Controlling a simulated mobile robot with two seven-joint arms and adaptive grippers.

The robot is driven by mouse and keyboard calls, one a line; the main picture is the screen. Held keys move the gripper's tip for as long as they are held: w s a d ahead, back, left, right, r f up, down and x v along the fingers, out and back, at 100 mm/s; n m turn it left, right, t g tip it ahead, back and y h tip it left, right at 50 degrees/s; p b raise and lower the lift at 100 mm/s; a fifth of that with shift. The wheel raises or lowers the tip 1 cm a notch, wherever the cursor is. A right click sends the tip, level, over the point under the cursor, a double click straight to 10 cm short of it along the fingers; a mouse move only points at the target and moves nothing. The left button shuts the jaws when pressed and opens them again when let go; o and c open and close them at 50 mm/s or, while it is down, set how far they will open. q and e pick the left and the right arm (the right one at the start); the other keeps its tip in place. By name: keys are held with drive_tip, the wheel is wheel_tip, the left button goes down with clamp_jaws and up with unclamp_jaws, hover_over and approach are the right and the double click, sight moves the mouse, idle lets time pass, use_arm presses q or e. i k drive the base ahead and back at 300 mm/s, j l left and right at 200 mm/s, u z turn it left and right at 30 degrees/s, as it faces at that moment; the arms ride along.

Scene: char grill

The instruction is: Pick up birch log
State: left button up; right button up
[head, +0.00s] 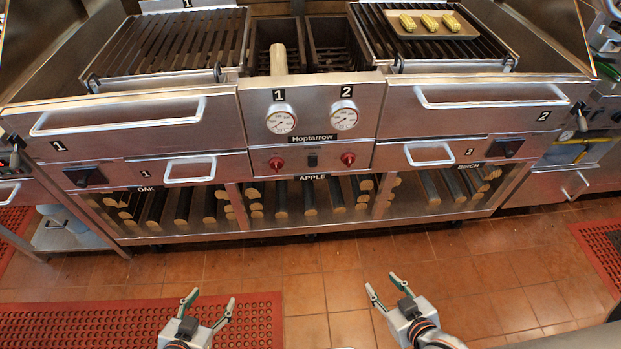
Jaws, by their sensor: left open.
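Birch logs (453,187) lie in the right compartment of the low shelf under the grill, below the BIRCH label. Several dark-barked logs with pale cut ends show there, some stacked at the right end. My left gripper (211,297) is open and empty above the red mat at the lower left. My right gripper (383,281) is open and empty over the tiled floor, in front of the shelf and apart from the logs.
OAK logs (154,206) and APPLE logs (310,197) fill the other compartments. The drawer handles (430,154) stick out above the shelf. A pale log (278,60) stands in the middle firebox. A tray (432,32) of corn sits on the right grate. The floor ahead is clear.

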sight(432, 195)
drive_tip(key=l+z, duration=0.1)
drive_tip(key=l, duration=0.4)
drive_tip(key=i+l+z, duration=0.1)
drive_tip(key=l, duration=0.35)
drive_tip(key=l+z, duration=0.1)
drive_tip(key=l, duration=0.4)
drive_tip(key=i+l+z, duration=0.1)
drive_tip(key=l, duration=0.35)
drive_tip(key=i+l+z, duration=0.1)
drive_tip(key=l, duration=0.4)
